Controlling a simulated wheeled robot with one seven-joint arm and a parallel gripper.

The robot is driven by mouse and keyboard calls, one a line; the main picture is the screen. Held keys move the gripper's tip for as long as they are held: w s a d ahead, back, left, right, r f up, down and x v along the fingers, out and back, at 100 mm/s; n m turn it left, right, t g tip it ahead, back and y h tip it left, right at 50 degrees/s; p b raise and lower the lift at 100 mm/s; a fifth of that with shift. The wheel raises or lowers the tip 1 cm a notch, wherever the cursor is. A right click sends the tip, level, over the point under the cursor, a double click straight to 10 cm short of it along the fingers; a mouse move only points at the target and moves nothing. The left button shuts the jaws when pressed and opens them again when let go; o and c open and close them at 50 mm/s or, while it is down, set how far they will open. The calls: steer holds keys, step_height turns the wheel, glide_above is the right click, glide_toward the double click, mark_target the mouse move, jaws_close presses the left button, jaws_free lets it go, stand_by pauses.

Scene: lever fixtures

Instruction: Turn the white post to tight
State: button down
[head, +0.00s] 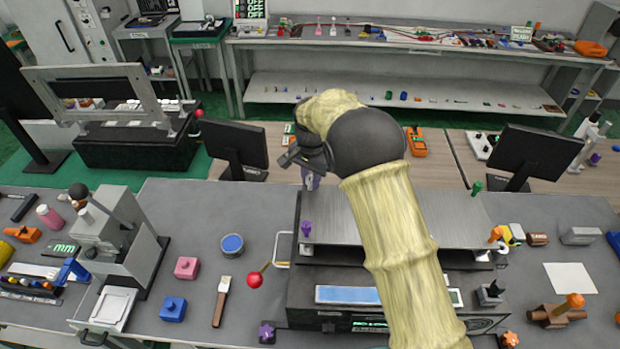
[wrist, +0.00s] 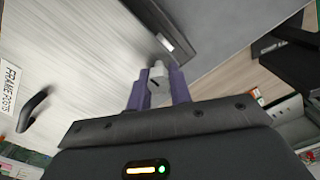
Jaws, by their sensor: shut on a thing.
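The white post (wrist: 158,72) stands between the purple fingers of my gripper (wrist: 157,88) in the wrist view. The fingers are shut on it, one on each side. Its lower part is hidden by the fingers and gripper body. In the head view my gripper (head: 310,180) is at the back left corner of a flat metal plate (head: 340,215), and the post there is mostly hidden by my wrist. I cannot tell how tight the post is.
A purple post (head: 305,229), an orange post (head: 495,235) and a green post (head: 477,187) stand at the plate's other corners. A dark monitor (head: 237,147) is left of my gripper. A red ball-ended lever (head: 255,280) projects at the front left.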

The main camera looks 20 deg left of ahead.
steer(key=shift+w+r, duration=0.15)
steer(key=shift+r, duration=0.1)
steer(key=c, duration=1.5)
jaws_free()
steer(key=shift+c, duration=0.2)
steer(key=shift+o, duration=1.3)
steer(key=shift+f, duration=0.15)
step_height(320, 180, up, 18)
steer(key=b, duration=0.3)
steer(key=shift+f, duration=0.25)
